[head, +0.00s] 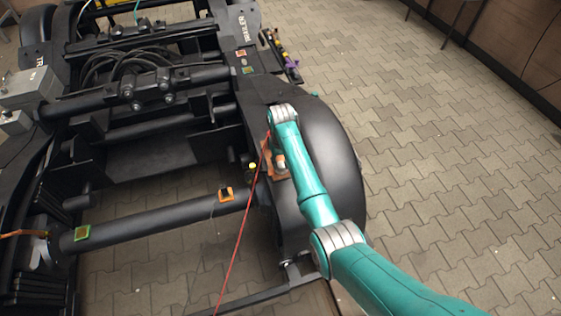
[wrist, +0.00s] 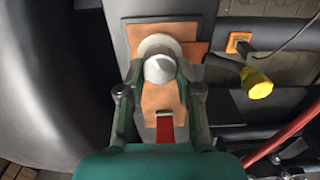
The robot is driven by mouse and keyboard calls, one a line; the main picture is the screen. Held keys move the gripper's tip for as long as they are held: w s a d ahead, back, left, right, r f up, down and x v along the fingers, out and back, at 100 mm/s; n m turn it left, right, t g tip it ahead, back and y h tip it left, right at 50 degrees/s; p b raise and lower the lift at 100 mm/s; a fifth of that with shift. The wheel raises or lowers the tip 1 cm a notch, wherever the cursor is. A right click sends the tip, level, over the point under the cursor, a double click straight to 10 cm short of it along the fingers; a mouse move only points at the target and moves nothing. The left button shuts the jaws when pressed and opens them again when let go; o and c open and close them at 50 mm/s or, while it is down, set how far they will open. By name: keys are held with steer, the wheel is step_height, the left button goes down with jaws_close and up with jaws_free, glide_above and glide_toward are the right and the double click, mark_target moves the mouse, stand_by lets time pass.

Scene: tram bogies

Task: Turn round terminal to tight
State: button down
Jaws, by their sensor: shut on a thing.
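The round terminal (wrist: 158,69), a pale grey knob, stands on a copper-coloured plate (wrist: 160,100) in the wrist view. My gripper (wrist: 161,74) is shut on it, one green finger against each side. The knob's top shows between the fingers; its lower part is hidden. In the head view the copper plate (head: 271,168) shows on the dark bogie frame beside my arm, which hides much of that spot. A red strip (wrist: 165,130) lies on the plate below the knob, between my fingers.
A yellow-ended plug (wrist: 257,83) sticks out right of the terminal, near an orange square fitting (wrist: 239,42). A red cable (head: 243,225) runs down past the bogie frame. A large dark rounded cover (head: 335,160) lies right of my arm. Paved floor (head: 450,180) at right is clear.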

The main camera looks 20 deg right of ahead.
steer(key=shift+d+m, duration=0.15)
steer(key=shift+m, duration=2.05)
steer(key=c, duration=0.8)
jaws_free()
steer(key=shift+o, duration=0.2)
step_height(320, 180, up, 12)
